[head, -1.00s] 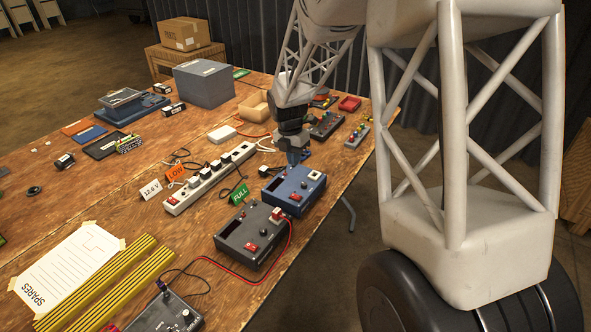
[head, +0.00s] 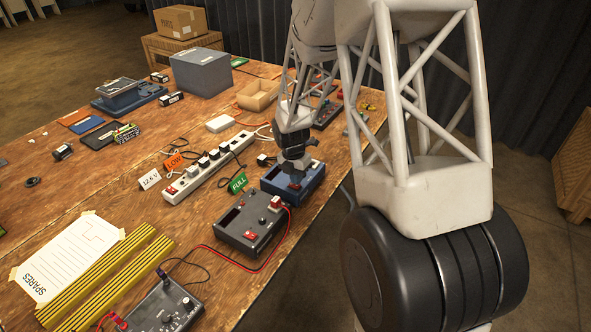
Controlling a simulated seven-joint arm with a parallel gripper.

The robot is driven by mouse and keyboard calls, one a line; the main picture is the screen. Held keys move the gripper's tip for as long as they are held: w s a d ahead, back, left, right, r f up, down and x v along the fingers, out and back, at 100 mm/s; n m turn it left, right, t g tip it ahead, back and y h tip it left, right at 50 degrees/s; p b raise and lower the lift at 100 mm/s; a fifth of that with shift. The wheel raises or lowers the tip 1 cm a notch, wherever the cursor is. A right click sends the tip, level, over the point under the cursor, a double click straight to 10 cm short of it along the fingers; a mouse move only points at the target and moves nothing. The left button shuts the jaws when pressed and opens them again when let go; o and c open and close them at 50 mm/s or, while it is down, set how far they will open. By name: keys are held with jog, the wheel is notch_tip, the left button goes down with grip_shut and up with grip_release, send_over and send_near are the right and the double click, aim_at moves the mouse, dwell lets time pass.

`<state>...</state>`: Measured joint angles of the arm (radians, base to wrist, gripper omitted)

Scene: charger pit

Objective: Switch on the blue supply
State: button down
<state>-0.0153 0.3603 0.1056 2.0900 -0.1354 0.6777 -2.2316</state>
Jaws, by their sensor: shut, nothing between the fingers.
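The blue supply (head: 313,184) is a blue box near the right edge of the wooden table, behind the dark grey supply.
The dark grey supply (head: 240,226) with a red switch (head: 249,236) and red cable stands just in front. A green FULL tag (head: 238,183) and a white power strip (head: 195,180) lie to the left. The table's right edge is close by.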

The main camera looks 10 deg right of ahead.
jog(key=shift+d+f, duration=0.1)
jog(key=shift+f, duration=0.55)
jog(key=shift+s+f, duration=0.1)
jog(key=shift+f, duration=0.05)
dwell(0.4)
jog(key=shift+w+a+r, duration=0.3)
jog(key=shift+w+a, duration=0.2)
jog(key=shift+w, duration=0.05)
jog(key=shift+r, duration=0.1)
dwell(0.3)
notch_tip(320, 180, up, 14)
jog(key=s+d, duration=0.1)
dwell(0.8)
jog(key=shift+s+d, duration=0.1)
jog(key=shift+s, duration=0.05)
